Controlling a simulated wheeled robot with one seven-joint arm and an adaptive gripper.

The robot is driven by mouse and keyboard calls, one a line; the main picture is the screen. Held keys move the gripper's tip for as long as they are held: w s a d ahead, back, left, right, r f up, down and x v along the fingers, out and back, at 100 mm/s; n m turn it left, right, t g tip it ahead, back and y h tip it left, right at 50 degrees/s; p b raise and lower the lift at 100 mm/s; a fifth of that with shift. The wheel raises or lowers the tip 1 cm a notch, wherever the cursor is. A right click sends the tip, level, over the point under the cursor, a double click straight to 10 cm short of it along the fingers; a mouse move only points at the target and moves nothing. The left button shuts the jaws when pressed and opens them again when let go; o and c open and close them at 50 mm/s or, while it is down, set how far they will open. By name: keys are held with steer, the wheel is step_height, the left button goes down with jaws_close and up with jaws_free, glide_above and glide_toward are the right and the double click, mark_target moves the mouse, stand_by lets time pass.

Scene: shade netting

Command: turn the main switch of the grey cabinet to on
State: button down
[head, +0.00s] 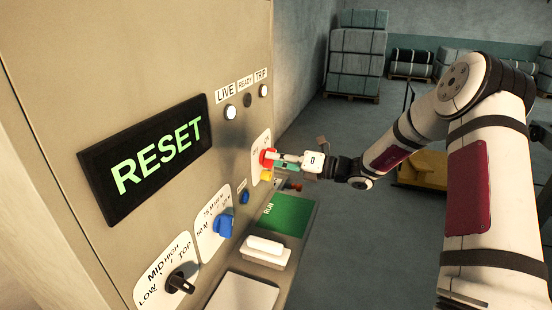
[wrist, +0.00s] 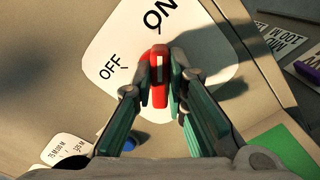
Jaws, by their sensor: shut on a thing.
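The cabinet (head: 150,60) fills the left of the head view; its face looks beige-grey. The main switch has a red handle (head: 267,158) on a white plate marked OFF and ON. In the wrist view the red handle (wrist: 159,85) stands between the two fingers. My gripper (wrist: 159,78) is shut on it, with a finger on each side. The handle's tip points up in that view, nearer the ON label (wrist: 160,14) than the OFF label (wrist: 112,66). I cannot tell whether it sits exactly at the ON mark. The handle's lower part is partly hidden by the fingers.
A display (head: 150,155) reads RESET. The LIVE lamp (head: 231,112) and TRIP lamp (head: 263,90) look lit; the READY lamp (head: 247,100) is dark. A blue knob (head: 223,224), a black knob (head: 180,284) and a green RUN panel (head: 283,214) lie nearby. Wrapped pallets stand far back.

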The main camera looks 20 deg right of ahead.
steer(key=c, duration=1.6)
jaws_free()
steer(key=v, duration=1.2)
steer(key=s+a+r+n+g+h, duration=0.3)
steer(key=s+a+n+g, duration=0.2)
steer(key=s+a+n, duration=0.25)
steer(key=s+a+r+n+g+h, duration=0.2)
steer(key=s+a+r+n+g, duration=0.15)
steer(key=s+a+n, duration=0.45)
steer(key=s+d+r+n+t+h, duration=0.1)
steer(key=s+d+r+n+h, duration=0.1)
steer(key=s+n, duration=0.6)
steer(key=s+d+r+n+t+h, duration=0.2)
steer(key=s+n+h, duration=0.5)
steer(key=n, duration=0.4)
steer(key=shift+s+d+r+h, duration=0.3)
steer(key=shift+s+d+r, duration=0.55)
steer(key=shift+r, duration=0.1)
